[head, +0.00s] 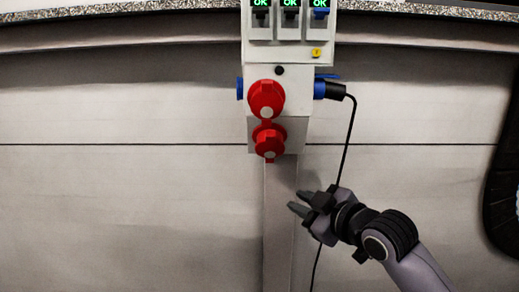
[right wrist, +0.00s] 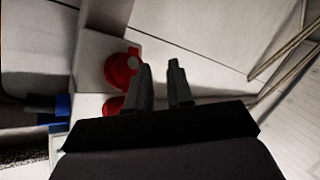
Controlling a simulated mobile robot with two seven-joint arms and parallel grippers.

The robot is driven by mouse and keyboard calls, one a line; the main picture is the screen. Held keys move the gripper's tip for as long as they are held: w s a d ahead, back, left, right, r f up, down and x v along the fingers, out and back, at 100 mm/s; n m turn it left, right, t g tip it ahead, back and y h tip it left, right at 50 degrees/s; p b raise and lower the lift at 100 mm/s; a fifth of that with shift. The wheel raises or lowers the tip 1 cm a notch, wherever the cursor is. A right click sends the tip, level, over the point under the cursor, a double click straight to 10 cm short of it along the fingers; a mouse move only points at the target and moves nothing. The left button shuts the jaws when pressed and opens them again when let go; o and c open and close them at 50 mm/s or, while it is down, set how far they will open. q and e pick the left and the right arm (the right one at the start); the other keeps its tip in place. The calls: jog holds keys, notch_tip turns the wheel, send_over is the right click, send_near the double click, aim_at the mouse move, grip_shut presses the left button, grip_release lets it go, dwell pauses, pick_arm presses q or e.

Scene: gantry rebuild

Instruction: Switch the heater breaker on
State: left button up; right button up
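The white power box (head: 279,80) hangs at the top middle of the head view. Three breakers (head: 290,20) sit in a row at its top, each under a green "OK" sign. The left and middle levers look dark and the right one is blue; the top of the row is cut off by the picture edge. No label shows which is the heater breaker. My right gripper (head: 299,201) is below the box, pointing left, well apart from the breakers. Its fingers are apart and empty, as the right wrist view (right wrist: 161,72) also shows. My left gripper is not in view.
Two red sockets (head: 266,98) stick out of the box front. A black plug (head: 336,91) sits in the blue socket on its right side, and its cable (head: 348,140) hangs down behind my right gripper. The pale wall (head: 120,200) to the left is clear.

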jog(key=s+d+f+m+h, duration=0.15)
jog(key=s+f, duration=0.25)
jog(key=f, duration=0.4)
jog(key=s+d+f+m, duration=0.2)
jog(key=s+f+m, duration=0.15)
jog(key=f, duration=0.45)
jog(key=s+d+f+m+h, duration=0.15)
jog(key=s+f, duration=0.25)
jog(key=f, duration=0.4)
jog(key=s+d+f+m+g+h, duration=0.1)
jog(key=s+d+f+m, duration=0.1)
jog(key=s+f, duration=0.4)
jog(key=s+d+f+m+g+h, duration=0.1)
jog(key=s+d+f, duration=0.3)
jog(key=s, duration=0.7)
notch_tip(320, 180, down, 2)
jog(key=shift+s+d+f+m+g+h, duration=0.1)
jog(key=shift+s+d+m+g+h, duration=0.15)
jog(key=shift+m, duration=0.3)
